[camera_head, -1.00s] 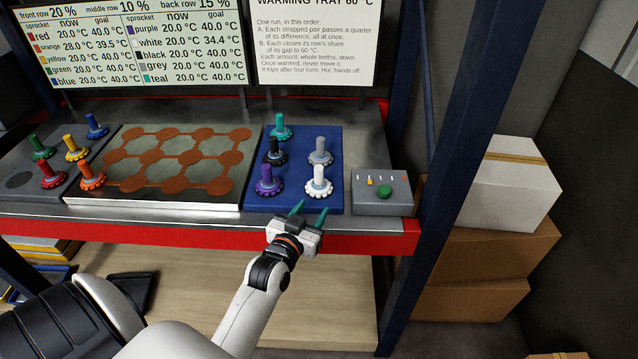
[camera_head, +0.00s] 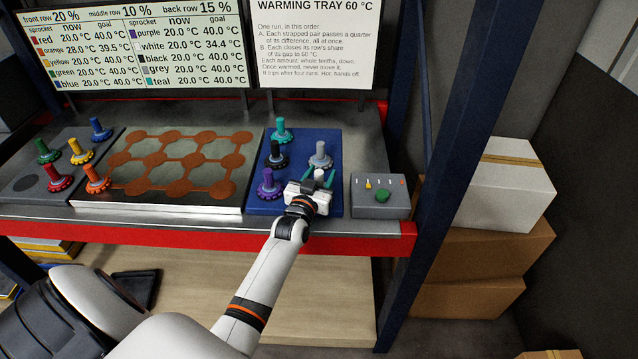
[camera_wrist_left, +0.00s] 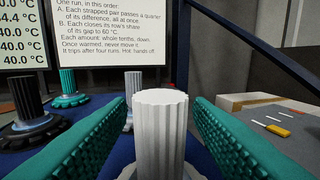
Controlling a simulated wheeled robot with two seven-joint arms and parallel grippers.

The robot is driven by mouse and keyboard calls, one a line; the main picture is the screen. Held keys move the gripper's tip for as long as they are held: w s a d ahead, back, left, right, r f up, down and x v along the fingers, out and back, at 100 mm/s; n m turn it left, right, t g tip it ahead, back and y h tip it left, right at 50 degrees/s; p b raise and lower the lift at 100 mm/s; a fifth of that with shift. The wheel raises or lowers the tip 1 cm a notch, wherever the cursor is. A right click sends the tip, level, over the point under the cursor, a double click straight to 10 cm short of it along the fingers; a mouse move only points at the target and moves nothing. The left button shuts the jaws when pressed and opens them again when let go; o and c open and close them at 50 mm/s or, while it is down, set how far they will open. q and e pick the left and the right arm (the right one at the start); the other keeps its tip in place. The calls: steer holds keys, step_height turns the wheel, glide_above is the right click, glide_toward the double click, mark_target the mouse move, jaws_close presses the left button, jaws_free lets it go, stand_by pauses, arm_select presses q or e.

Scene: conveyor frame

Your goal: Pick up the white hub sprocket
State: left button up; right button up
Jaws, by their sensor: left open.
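The white hub sprocket (camera_wrist_left: 160,130) stands upright on the blue mat (camera_head: 333,135). In the left wrist view its ribbed white hub is between my two teal fingers, with a gap on each side. My left gripper (camera_head: 318,178) is open around the hub, and in the head view the gripper mostly hides the sprocket. Its toothed base shows only partly at the bottom of the left wrist view. My right gripper is not in view.
Close by on the mat stand the purple (camera_head: 268,184), grey (camera_head: 320,155), black (camera_head: 276,154) and teal (camera_head: 281,130) sprockets. A grey control box (camera_head: 380,197) is just right. The warming tray (camera_head: 170,203) with brown discs is left, and several coloured sprockets stand beyond it.

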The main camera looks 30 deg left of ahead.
arm_select(q)
steer(key=shift+w+a+f, duration=0.1)
steer(key=shift+w+a, duration=0.1)
steer(key=shift+w, duration=0.45)
steer(key=shift+s, duration=0.1)
steer(key=shift+c, duration=1)
jaws_close()
